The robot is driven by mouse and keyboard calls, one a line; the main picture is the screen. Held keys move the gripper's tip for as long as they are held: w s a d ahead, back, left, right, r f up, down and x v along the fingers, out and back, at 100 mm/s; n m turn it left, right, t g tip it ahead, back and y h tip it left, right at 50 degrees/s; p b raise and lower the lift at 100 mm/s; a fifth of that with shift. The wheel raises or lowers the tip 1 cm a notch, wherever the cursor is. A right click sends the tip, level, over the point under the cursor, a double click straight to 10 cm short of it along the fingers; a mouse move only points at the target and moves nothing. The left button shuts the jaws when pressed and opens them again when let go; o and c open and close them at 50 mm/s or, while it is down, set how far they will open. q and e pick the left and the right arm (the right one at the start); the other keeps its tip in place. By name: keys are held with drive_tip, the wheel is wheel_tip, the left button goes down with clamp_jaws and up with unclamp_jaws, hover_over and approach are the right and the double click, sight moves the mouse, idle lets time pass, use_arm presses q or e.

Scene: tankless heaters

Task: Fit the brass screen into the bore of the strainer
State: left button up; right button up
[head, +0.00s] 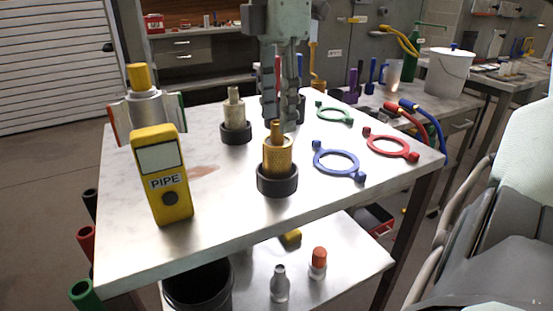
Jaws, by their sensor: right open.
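The brass screen (277,157), a perforated gold cylinder with a narrow stem on top, stands upright in a dark round holder (277,183) on the table. My right gripper (279,121) points down from above, open, with its fingertips at about the height of the stem. In this view the fingers overlap the stem's surroundings; I cannot tell whether they touch it. A grey metal body with a yellow top (144,104), probably the strainer, stands at the left with red and green ends. Its bore is not visible. My left gripper is not in view.
A yellow PIPE meter (162,177) stands in front of the grey body. A pale screen-like cylinder (235,112) stands in another dark holder. Blue (336,164), red (393,147) and green (335,113) rings lie at the right. The table's front middle is clear.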

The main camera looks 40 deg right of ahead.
drive_tip(key=shift+f, duration=0.9)
drive_tip(key=shift+c, duration=0.3)
clamp_jaws()
drive_tip(key=shift+w, duration=0.1)
